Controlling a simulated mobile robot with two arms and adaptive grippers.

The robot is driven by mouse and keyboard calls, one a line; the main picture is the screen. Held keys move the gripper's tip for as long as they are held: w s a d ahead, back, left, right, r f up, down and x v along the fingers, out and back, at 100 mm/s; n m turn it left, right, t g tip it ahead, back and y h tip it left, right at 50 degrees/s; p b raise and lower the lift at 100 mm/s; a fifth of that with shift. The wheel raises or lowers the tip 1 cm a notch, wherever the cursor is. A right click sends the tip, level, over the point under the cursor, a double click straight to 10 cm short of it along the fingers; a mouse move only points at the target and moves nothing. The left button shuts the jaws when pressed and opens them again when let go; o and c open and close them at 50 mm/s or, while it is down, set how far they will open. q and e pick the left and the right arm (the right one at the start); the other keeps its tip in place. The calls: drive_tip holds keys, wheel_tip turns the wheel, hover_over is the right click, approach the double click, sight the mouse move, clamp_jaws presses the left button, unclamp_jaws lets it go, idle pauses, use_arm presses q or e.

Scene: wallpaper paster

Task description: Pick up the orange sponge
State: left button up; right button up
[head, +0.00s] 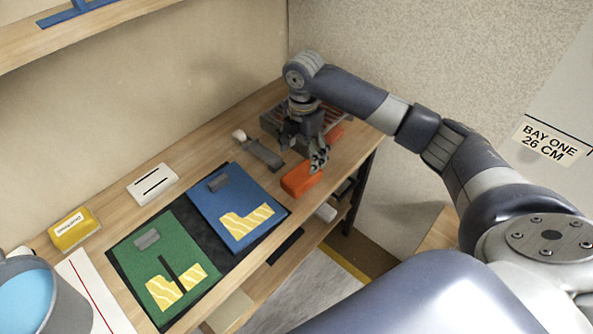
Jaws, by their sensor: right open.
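The orange sponge (301,179) lies on the wooden shelf top, right of the blue board, close to the front edge. My right gripper (304,158) points down just behind and above the sponge, with its fingers apart and nothing between them. One finger hangs close over the sponge's right end; I cannot tell whether it touches. My left gripper is out of the frame.
Left of the sponge are a blue board (227,196) and a green board (147,254) on a black mat. A grey-handled tool (264,153) lies behind it. A grey slotted tray (270,121) and an orange-red piece (334,134) are near the gripper. A wall stands behind.

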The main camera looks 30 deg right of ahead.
sight(302, 174)
drive_tip(key=f, duration=0.3)
drive_tip(key=shift+s+f, duration=0.1)
drive_tip(key=shift+s, duration=0.25)
drive_tip(key=shift+w+f, duration=0.15)
drive_tip(key=shift+f, duration=0.2)
wheel_tip(302, 174, down, 4)
drive_tip(key=shift+f+p, duration=0.15)
drive_tip(key=shift+p, duration=0.4)
drive_tip(key=shift+w+f, duration=0.1)
drive_tip(key=shift+f, duration=0.2)
drive_tip(key=shift+c, duration=1.1)
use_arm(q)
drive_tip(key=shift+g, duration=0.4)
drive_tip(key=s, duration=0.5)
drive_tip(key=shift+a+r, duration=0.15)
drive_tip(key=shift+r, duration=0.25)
use_arm(e)
drive_tip(key=c, duration=0.8)
